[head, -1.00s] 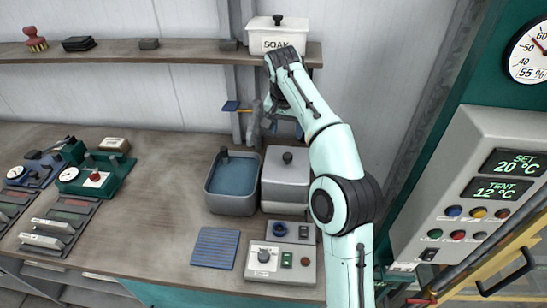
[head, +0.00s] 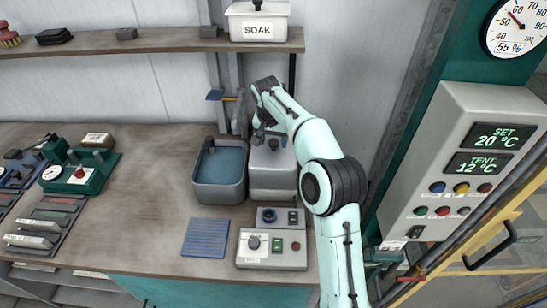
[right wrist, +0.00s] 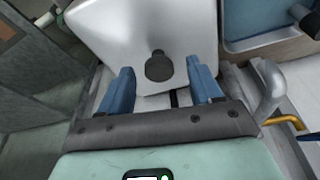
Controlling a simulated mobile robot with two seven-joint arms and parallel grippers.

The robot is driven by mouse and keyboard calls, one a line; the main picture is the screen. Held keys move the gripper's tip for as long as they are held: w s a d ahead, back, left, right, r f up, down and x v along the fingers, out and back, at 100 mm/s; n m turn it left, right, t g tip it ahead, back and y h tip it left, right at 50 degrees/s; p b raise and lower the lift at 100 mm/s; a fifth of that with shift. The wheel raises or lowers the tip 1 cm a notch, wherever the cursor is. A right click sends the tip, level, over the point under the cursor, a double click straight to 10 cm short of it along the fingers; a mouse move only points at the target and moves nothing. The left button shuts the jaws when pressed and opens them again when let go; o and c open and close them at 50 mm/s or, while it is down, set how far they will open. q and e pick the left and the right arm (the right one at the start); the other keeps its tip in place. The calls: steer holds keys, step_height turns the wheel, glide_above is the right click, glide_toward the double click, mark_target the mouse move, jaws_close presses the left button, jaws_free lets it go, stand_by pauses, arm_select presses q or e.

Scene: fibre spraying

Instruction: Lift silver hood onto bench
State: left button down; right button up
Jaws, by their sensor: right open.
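The silver hood (head: 272,172) is a rounded metal box with a dark knob on top. It sits on a grey base at the back of the bench (head: 140,205), right beside a blue-filled tank (head: 219,170). My right gripper (head: 265,133) is just above the hood, near its knob. In the right wrist view the hood (right wrist: 110,30) fills the upper middle, and its knob (right wrist: 159,66) lies between the two open blue fingers (right wrist: 162,88), with gaps on both sides. Whether the fingers are level with the knob is unclear. My left gripper is out of view.
A shelf (head: 150,43) holding a white SOAK box (head: 258,22) is above the bench. A grey control box (head: 272,247) and a blue ribbed mat (head: 205,238) lie in front. The bench between the mat and the left-hand instruments is clear. A control panel (head: 470,165) stands at right.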

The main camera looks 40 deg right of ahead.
steer(key=shift+d+f, duration=0.1)
steer(key=shift+f, duration=0.3)
steer(key=shift+r, duration=0.1)
jaws_close()
